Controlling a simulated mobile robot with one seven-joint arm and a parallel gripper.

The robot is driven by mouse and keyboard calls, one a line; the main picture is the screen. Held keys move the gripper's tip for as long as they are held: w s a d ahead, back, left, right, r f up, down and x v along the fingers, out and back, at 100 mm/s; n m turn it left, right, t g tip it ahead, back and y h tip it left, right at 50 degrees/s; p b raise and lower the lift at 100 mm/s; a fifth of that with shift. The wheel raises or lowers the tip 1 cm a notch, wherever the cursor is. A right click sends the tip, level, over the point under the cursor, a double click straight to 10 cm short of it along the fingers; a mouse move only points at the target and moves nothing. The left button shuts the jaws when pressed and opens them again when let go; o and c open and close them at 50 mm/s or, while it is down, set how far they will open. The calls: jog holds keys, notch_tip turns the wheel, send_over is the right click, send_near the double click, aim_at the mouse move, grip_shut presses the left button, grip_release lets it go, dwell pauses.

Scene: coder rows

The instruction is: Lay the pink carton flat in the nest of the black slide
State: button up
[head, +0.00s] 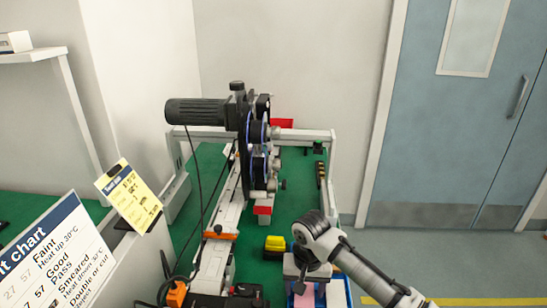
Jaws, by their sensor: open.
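Pink surfaces, which look like cartons (336,294), lie in a blue-edged tray at the bottom edge of the head view. I cannot tell where one carton ends and another begins. My gripper (300,287) points down over the left part of this tray, and my own wrist partly hides its fingers. No carton is visibly held between them. A dark part (243,291) at the bottom, left of the tray, may be the black slide; its nest cannot be made out and the frame's edge cuts it off.
A coder machine with a black motor (197,112) and reels stands on a white rail behind. A yellow-and-black block (275,243) sits on the green bench, left of my arm. An orange clamp (220,233) and cables are at the left. Chart signs (130,197) stand further left.

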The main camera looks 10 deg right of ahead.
jog(key=c, duration=0.7)
jog(key=shift+o, duration=0.2)
jog(key=shift+r+p, duration=2.25)
jog(key=shift+r, duration=0.3)
